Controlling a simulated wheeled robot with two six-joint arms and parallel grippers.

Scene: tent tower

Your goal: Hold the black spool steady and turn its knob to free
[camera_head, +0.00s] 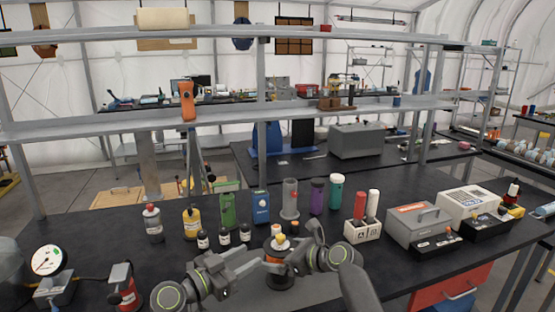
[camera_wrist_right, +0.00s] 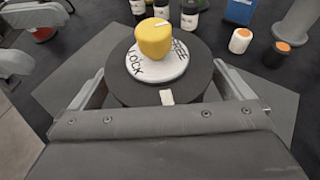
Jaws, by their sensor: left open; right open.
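The black spool (camera_wrist_right: 120,80) stands upright on a grey mat, with a white dial (camera_wrist_right: 172,68) on top reading LOCK and FREE. A yellow knob (camera_wrist_right: 155,40) with a white mark sits on the dial; I cannot tell which word the mark is set to. In the head view the spool (camera_head: 280,282) is partly hidden between my grippers. My right gripper (camera_wrist_right: 163,86) is open, its fingers on either side of the spool; contact is unclear. My left gripper (camera_head: 262,267) is open at the spool's left side; part of it shows in the wrist view (camera_wrist_right: 38,14).
Small black bottles (camera_head: 224,237) and a grey cylinder (camera_head: 290,200) stand behind the spool.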

